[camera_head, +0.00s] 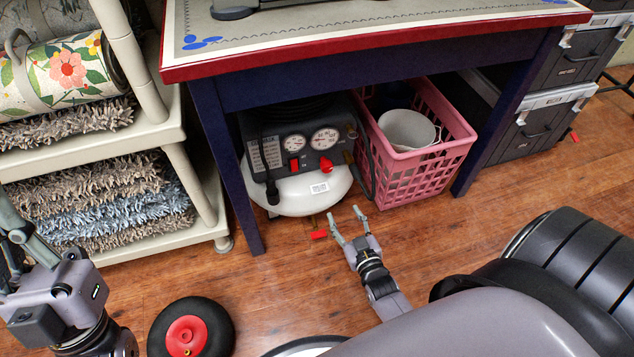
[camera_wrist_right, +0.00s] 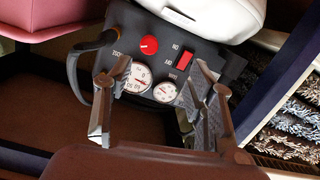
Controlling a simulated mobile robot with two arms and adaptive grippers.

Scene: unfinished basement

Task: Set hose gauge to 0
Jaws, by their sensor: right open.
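The black-and-white compressor (camera_head: 310,190) stands on the floor under the blue table. Its dark panel carries a larger right gauge (camera_head: 324,138), a smaller left gauge (camera_head: 293,144), a red knob (camera_head: 326,164) and a red switch (camera_head: 295,165). The right wrist view shows the panel upside down, with the larger gauge (camera_wrist_right: 138,78) near what looks like a HOSE label and the knob (camera_wrist_right: 149,45). The needle readings are too small to tell. My right gripper (camera_head: 345,212) is open and empty, in front of the compressor, apart from the knob. My left gripper (camera_head: 18,235) is at the left edge, its fingertips unclear.
A pink crate (camera_head: 428,165) with a white bucket (camera_head: 407,129) stands right of the compressor. Table legs (camera_head: 228,165) flank the space. A shelf (camera_head: 185,245) with rugs is at left, black toolboxes (camera_head: 545,120) at right. A black hose hangs beside the panel.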

